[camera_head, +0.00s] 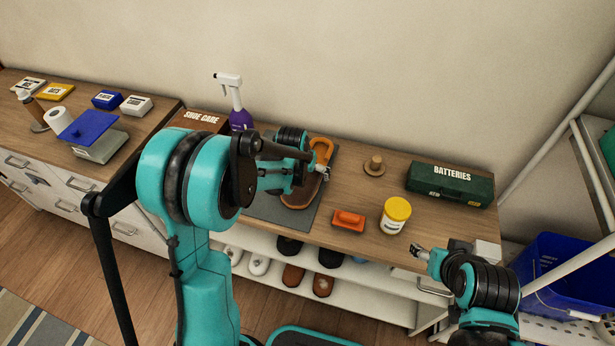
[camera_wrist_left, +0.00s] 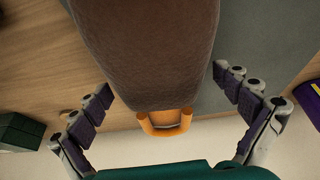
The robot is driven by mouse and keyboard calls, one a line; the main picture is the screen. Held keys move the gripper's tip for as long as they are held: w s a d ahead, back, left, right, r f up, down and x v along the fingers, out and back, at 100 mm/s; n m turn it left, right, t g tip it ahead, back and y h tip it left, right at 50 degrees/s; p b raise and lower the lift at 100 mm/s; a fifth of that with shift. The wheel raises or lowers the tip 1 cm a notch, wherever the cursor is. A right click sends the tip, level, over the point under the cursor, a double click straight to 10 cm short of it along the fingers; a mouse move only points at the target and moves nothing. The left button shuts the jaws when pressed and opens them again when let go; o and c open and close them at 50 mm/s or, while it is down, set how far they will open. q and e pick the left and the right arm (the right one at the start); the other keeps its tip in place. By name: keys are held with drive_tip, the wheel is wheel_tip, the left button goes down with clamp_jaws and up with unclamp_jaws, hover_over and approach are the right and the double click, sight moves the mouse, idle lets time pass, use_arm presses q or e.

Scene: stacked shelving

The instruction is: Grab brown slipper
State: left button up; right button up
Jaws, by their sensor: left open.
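My left gripper (camera_head: 323,171) is over the item. In the wrist view my left gripper (camera_wrist_left: 163,84) is open, its fingers spread to either side; contact cannot be told. Brown footwear (camera_head: 293,275) also stands on the shelf below. My right gripper (camera_head: 422,253) is near the counter's right front.
An orange brush-like block (camera_head: 348,220), a yellow-lidded jar (camera_head: 396,214), a wooden knob piece (camera_head: 374,167) and a green batteries box (camera_head: 449,184) stand right of the mat. A purple spray bottle (camera_head: 240,118) and shoe care box (camera_head: 201,121) stand left. White shelf poles rise at right.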

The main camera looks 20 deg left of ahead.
use_arm(q)
drive_tip(key=shift+s+r, duration=0.1)
drive_tip(key=c, duration=1.3)
drive_tip(key=shift+o, duration=0.2)
